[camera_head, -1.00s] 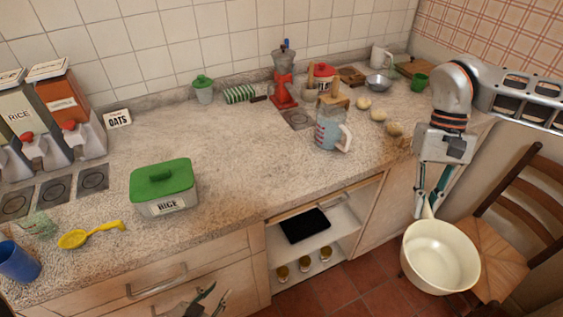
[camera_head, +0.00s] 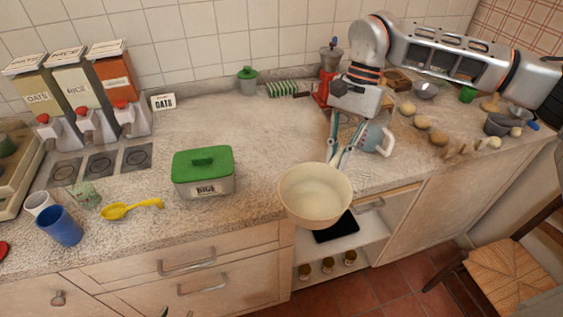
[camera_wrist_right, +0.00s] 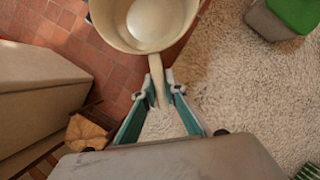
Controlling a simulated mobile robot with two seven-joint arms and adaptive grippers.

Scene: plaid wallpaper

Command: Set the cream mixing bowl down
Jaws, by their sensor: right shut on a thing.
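The cream mixing bowl (camera_head: 315,192) is upright and empty. It hangs in front of and over the counter's front edge, right of the green-lidded rice box. My right gripper (camera_head: 337,160) is shut on the bowl's handle; in the right wrist view the fingers (camera_wrist_right: 161,92) pinch it and the bowl (camera_wrist_right: 150,25) extends beyond them, partly over the tiled floor. Only the tips of my left gripper (camera_head: 177,312) show at the bottom edge of the head view, so its opening is unclear.
The counter (camera_head: 245,140) is bare behind the bowl. The rice box (camera_head: 203,185) stands to its left, a measuring jug (camera_head: 371,138) behind right. An open shelf (camera_head: 350,250) is below.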

